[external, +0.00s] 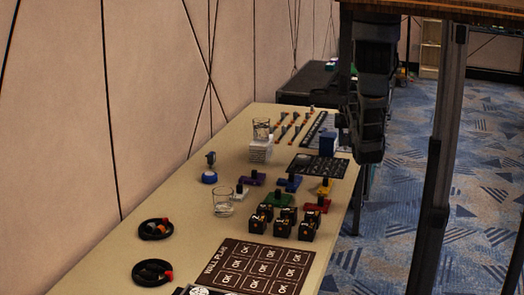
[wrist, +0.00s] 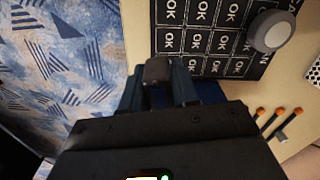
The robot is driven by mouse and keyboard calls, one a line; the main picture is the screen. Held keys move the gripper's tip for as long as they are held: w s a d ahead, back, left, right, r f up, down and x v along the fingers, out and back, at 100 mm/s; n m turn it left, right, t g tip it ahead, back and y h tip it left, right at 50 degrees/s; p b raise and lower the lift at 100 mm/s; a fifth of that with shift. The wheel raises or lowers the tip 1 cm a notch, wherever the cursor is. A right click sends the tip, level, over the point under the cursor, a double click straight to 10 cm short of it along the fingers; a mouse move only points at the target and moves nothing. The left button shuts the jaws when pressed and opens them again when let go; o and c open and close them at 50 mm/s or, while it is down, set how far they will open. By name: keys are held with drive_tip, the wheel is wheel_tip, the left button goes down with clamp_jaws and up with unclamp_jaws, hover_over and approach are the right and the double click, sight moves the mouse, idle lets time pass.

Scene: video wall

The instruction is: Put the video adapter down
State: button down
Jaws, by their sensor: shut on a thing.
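My gripper (wrist: 158,85) is shut on a small dark block, the video adapter (wrist: 157,69), in the wrist view. The block shows between the two fingertips, over the table's edge region beside a black panel with OK marks (wrist: 205,40). In the external view my dark arm hangs at the right, beside the far end of the table (external: 190,197). The fingertips and the held block are hard to make out there.
A WALL PLAN mat (external: 262,268) lies at the front. Patterned carpet borders the table.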

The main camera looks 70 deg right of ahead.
drive_tip(key=s+d+r+p, duration=0.1)
drive_tip(key=s+r+p, duration=0.2)
drive_tip(key=s+r, duration=0.15)
drive_tip(key=w+d+r+m, duration=0.2)
drive_tip(key=d+r, duration=0.6)
drive_tip(key=d, duration=0.4)
drive_tip(key=b, duration=0.2)
hover_over(328, 134)
drive_tip(key=f, duration=0.6)
drive_tip(key=shift+s+a+f, duration=0.15)
drive_tip(key=shift+s+f, duration=0.1)
drive_tip(key=shift+w+f, duration=0.15)
drive_tip(key=shift+f, duration=1.95)
drive_tip(key=shift+f, duration=0.1)
drive_tip(key=c, duration=0.8)
unclamp_jaws()
drive_tip(key=shift+c, duration=0.2)
